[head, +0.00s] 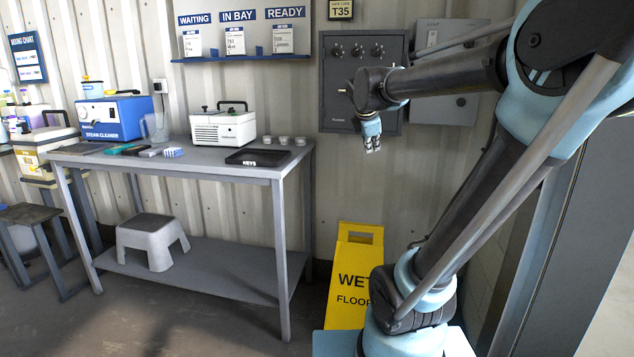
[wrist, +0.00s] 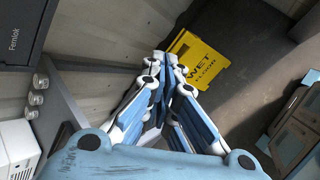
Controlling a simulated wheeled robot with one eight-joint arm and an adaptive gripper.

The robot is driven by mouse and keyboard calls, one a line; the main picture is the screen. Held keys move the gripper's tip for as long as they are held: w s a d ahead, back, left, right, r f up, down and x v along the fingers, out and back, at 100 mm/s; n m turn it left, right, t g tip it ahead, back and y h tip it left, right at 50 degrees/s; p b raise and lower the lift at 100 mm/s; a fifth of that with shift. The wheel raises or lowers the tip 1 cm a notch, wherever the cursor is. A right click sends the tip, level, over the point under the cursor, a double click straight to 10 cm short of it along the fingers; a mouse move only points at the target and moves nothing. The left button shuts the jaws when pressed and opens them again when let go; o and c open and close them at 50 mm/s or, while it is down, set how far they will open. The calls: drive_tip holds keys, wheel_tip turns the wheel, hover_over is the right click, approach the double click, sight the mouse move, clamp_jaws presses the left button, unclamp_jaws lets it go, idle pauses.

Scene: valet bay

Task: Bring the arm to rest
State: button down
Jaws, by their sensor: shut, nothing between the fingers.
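My gripper (head: 373,149) hangs at the end of my raised arm in the head view, pointing down. It is in front of the grey wall panel and above the level of the bench top, to the right of the bench. In the wrist view my gripper (wrist: 167,62) shows its blue and white fingers drawn together at the tips, with nothing held. It looks clear of everything around it, with the yellow wet floor sign (wrist: 205,62) beyond and below the fingertips.
The metal bench (head: 230,171) stands left of my arm, bearing a blue steam cleaner (head: 113,117), a white machine (head: 222,128) and a black key tray (head: 257,157). The wet floor sign (head: 352,280) stands beside my base. A grey panel with knobs (head: 338,90) is on the wall behind.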

drive_tip(key=s+d+f+m+g+y, duration=0.1)
drive_tip(key=s+f+m+g, duration=0.4)
drive_tip(key=s+f+m, duration=1.4)
drive_tip(key=s+f+y, duration=0.1)
drive_tip(key=s+f, duration=0.5)
drive_tip(key=s, duration=0.3)
drive_tip(key=shift+y, duration=0.4)
drive_tip(key=shift+d+f, duration=0.1)
drive_tip(key=shift+f, duration=0.05)
drive_tip(key=shift+w+f, duration=0.15)
drive_tip(key=shift+w, duration=0.2)
